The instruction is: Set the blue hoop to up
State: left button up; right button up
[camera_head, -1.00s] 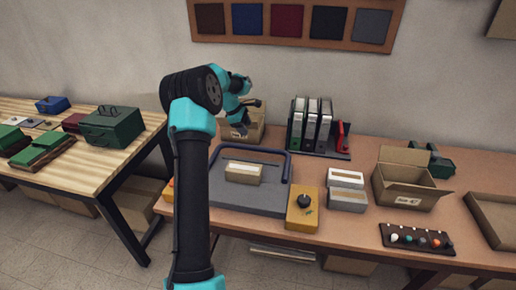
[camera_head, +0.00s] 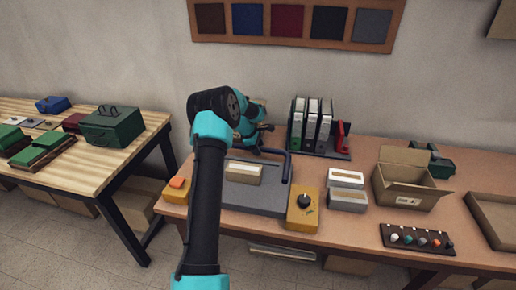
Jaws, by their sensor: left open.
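The blue hoop (camera_head: 288,167) is a bent dark-blue bar on a grey board (camera_head: 262,199) on the brown table. Its right arm and back right corner show, and it looks low along the board's edge. Its left part is hidden behind my left arm. My left gripper (camera_head: 267,129) is open at the back of the board, close to the hoop's back bar. I cannot tell whether it touches the bar. My right gripper is not in view.
A cream block (camera_head: 243,172) lies on the board. A yellow box with a black knob (camera_head: 303,208) stands at its front right, and an orange-topped box (camera_head: 177,188) at its left. Binders (camera_head: 317,126) stand behind to the right. An open carton (camera_head: 408,188) is farther right.

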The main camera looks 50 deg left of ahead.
pick_arm(q)
jog(key=shift+c, duration=0.5)
grip_shut()
